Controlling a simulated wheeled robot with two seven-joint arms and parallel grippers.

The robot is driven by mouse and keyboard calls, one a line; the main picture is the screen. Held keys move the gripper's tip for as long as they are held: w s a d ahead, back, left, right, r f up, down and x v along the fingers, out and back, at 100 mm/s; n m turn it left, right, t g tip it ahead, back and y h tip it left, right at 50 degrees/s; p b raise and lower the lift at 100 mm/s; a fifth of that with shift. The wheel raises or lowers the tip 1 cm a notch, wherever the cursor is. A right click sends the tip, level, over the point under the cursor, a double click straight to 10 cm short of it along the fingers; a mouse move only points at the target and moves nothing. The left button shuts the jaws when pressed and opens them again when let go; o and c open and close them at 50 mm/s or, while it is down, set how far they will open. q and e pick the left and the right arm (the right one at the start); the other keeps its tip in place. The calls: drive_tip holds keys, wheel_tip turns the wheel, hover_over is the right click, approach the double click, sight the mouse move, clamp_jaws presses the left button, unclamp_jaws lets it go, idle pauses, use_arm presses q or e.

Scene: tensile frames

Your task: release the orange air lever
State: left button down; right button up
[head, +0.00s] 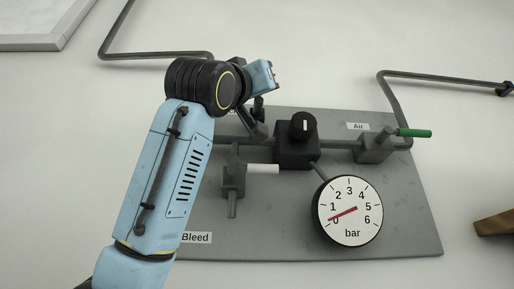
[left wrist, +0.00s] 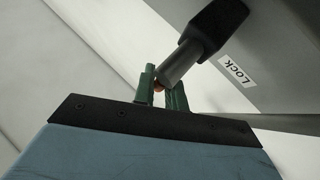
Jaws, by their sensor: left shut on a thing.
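The valve labelled Air (head: 376,147) is at the right of the grey panel, and its lever (head: 413,133) is green, not orange. My left gripper (left wrist: 163,92) is at the panel's far left edge, away from the Air valve. In the head view its light-blue body shows, but its fingers are hidden. My right gripper is not in view.
The gauge (head: 347,211) reads close to 0 bar. A black knob (head: 302,127) sits mid-panel. A white lever (head: 263,168) is on the lower left valve, near the Bleed label (head: 195,238). Pipes (head: 440,80) leave the panel. A brown object (head: 495,223) lies at the right edge.

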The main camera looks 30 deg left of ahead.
use_arm(q)
drive_tip(key=c, duration=1.5)
unclamp_jaws()
drive_tip(key=shift+o, duration=0.2)
drive_tip(key=shift+s+f+b, duration=0.3)
drive_tip(key=shift+f+b, duration=0.05)
drive_tip(key=b+v, duration=0.6)
drive_tip(key=v, duration=0.6)
drive_tip(key=shift+s+b, duration=0.3)
drive_tip(key=shift+b, duration=0.05)
drive_tip(key=shift+f, duration=0.1)
